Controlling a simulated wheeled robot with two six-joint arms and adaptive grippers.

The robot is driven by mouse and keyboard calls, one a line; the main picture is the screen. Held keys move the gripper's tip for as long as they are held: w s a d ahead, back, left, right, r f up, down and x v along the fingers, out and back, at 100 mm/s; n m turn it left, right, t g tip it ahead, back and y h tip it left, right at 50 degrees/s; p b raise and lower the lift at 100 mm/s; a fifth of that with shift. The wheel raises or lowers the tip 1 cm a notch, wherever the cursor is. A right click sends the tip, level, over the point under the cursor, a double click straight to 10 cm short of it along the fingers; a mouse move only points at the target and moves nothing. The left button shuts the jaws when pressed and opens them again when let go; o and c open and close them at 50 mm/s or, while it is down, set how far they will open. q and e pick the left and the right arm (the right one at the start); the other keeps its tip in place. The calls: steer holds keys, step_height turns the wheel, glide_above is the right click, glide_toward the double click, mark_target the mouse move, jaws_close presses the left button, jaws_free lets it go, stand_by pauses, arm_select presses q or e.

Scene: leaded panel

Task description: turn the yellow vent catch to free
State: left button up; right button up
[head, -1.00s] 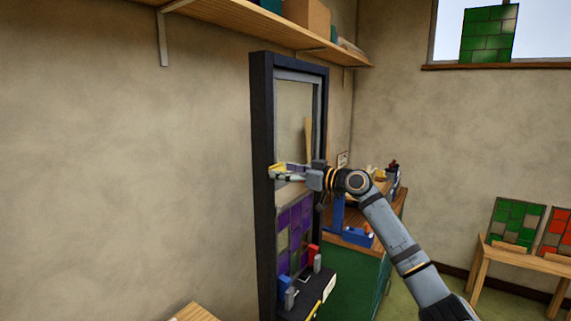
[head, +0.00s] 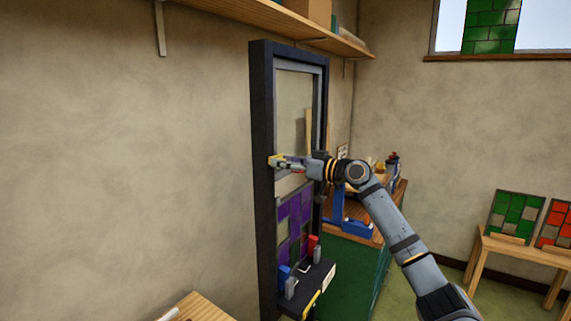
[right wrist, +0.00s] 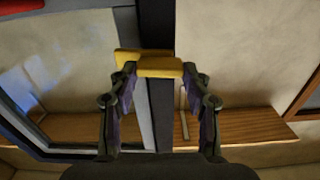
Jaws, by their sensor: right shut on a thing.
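The yellow vent catch (head: 273,158) sits on the left upright of a tall dark frame (head: 262,215), at about mid-height. It also shows as a yellow bar in the right wrist view (right wrist: 160,63), with a second yellow part behind its left end. My right gripper (head: 280,162) reaches it from the right and is shut on it. In the right wrist view, the two fingertips (right wrist: 160,72) press on its opposite ends. The fingers hide part of the catch in the head view. My left gripper is not in view.
A pale pane in a grey inner frame (head: 324,100) fills the frame's upper part. Purple leaded glass (head: 284,225) is below, with red (head: 313,244) and blue (head: 284,272) blocks at its foot. A shelf (head: 260,22) is above and a cluttered bench stands behind.

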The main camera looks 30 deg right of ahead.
steer(key=shift+d+f+m+b, duration=0.1)
steer(key=shift+m+b, duration=0.5)
steer(key=shift+m, duration=3.65)
steer(key=shift+d+f+m+b, duration=0.1)
steer(key=shift+m+b, duration=0.45)
steer(key=shift+m, duration=3.7)
steer(key=o, duration=1.2)
steer(key=shift+c, duration=0.2)
